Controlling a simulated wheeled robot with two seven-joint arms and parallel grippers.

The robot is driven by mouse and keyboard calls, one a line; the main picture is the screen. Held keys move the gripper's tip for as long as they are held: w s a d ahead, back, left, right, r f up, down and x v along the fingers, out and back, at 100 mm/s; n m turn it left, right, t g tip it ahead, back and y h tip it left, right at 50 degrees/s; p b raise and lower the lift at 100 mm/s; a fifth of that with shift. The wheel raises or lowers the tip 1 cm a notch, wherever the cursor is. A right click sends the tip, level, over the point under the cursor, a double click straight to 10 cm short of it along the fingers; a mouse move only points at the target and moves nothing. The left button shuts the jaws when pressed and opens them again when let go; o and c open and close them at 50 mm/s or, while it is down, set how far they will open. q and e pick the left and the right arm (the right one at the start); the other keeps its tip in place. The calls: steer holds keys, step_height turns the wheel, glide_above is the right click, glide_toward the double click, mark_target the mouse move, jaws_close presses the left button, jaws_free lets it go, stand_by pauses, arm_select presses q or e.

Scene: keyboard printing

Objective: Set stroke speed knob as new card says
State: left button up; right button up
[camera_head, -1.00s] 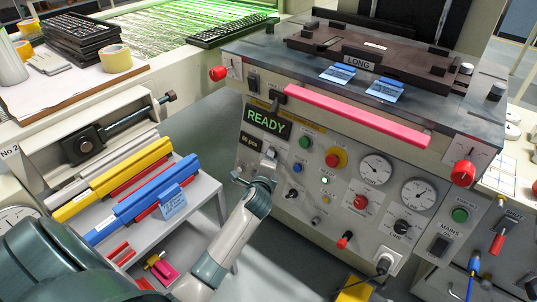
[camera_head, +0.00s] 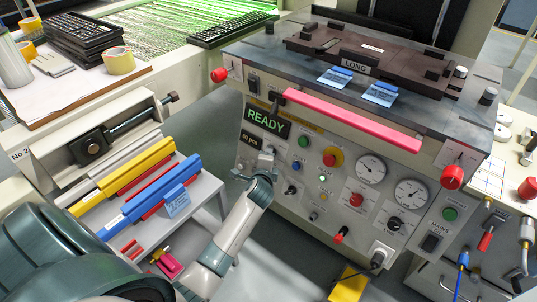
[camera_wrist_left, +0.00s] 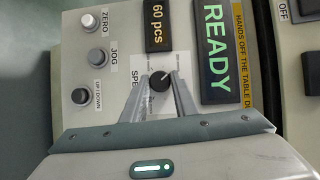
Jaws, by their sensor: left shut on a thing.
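The stroke speed knob (camera_wrist_left: 160,81) is a small black dial with a pale mark, under a partly covered label in the left wrist view. My left gripper (camera_wrist_left: 161,82) has a finger on each side of it and is shut on it. In the head view my left gripper (camera_head: 262,162) is at the machine panel and hides the knob. Another card (camera_head: 176,201) hangs on the blue bar. Their small print is unreadable.
The panel's green display (camera_head: 265,121) reads READY, and a smaller one (camera_wrist_left: 156,25) reads 60 pcs. ZERO (camera_wrist_left: 91,22), JOG (camera_wrist_left: 86,57) and UP/DOWN (camera_wrist_left: 81,96) controls sit near the knob. A pink bar (camera_head: 350,118) runs along the machine front. A rack (camera_head: 205,190) stands left of my forearm.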

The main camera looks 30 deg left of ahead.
arm_select(q)
steer(key=shift+a, duration=0.1)
arm_select(e)
steer(key=shift+d, duration=0.1)
arm_select(q)
steer(key=o, duration=1.1)
steer(key=shift+c, duration=0.2)
steer(key=shift+s, duration=0.1)
steer(key=p+v, duration=0.2)
steer(key=v, duration=1.5)
steer(key=shift+p, duration=0.4)
arm_select(e)
steer(key=s+d+g, duration=0.1)
steer(key=s+d+f+g+h, duration=0.1)
steer(key=d, duration=0.1)
steer(key=shift+d, duration=0.15)
arm_select(q)
steer(key=shift+s, duration=0.15)
